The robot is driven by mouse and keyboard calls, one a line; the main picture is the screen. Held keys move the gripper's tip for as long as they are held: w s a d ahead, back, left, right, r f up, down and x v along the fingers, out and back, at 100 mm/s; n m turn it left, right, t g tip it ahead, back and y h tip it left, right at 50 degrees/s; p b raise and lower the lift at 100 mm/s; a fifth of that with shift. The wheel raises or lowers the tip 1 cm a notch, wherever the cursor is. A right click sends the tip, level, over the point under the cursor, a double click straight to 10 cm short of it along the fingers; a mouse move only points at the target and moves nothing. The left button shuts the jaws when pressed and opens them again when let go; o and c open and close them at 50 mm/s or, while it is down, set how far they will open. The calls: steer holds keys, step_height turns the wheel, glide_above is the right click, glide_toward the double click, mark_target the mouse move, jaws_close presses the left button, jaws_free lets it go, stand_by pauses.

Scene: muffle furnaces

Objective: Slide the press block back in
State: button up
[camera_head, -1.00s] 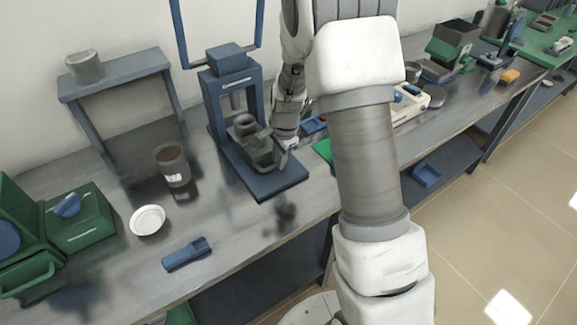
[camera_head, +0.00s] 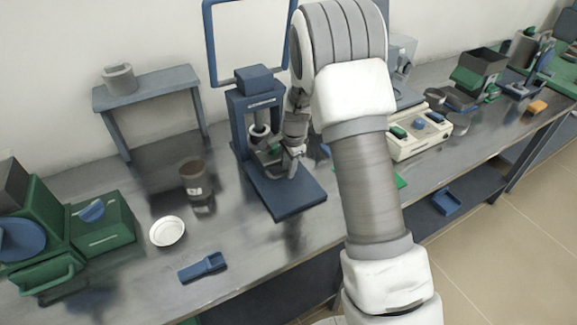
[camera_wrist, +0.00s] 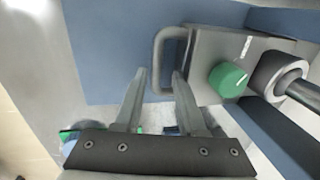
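The blue press (camera_head: 255,100) stands on the bench with its flat base plate (camera_head: 290,200) towards me. The grey press block (camera_head: 268,155) sits on the base at the foot of the frame, partly hidden by my gripper. In the wrist view the block (camera_wrist: 208,50) shows a bar handle (camera_wrist: 158,60), a green knob (camera_wrist: 228,79) and a grey cylinder (camera_wrist: 272,75) lined up with a metal rod (camera_wrist: 303,92). My gripper (camera_wrist: 159,74) has its fingers apart, one on each side of the handle bar. I cannot tell whether they touch it.
A dark jar (camera_head: 195,180), a white dish (camera_head: 167,231) and a blue scoop (camera_head: 203,267) lie left of the press. A beige device (camera_head: 420,138) stands to its right. A small stand (camera_head: 150,90) is behind. The front of the base plate is clear.

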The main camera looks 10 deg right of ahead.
steer(key=p+v, duration=0.1)
steer(key=v, duration=1.6)
steer(key=shift+r+p, duration=0.25)
steer(key=shift+p, duration=0.15)
steer(key=s+r+n+t, duration=0.2)
steer(key=s+r+n, duration=0.5)
steer(key=s+r, duration=0.65)
steer(key=s+f+n+t+p, duration=0.1)
steer(key=s+n, duration=0.6)
steer(key=s, duration=0.8)
steer(key=shift+s+d+f+h, duration=0.2)
steer(key=shift+s+d+h, duration=0.1)
steer(key=shift+d+h, duration=0.15)
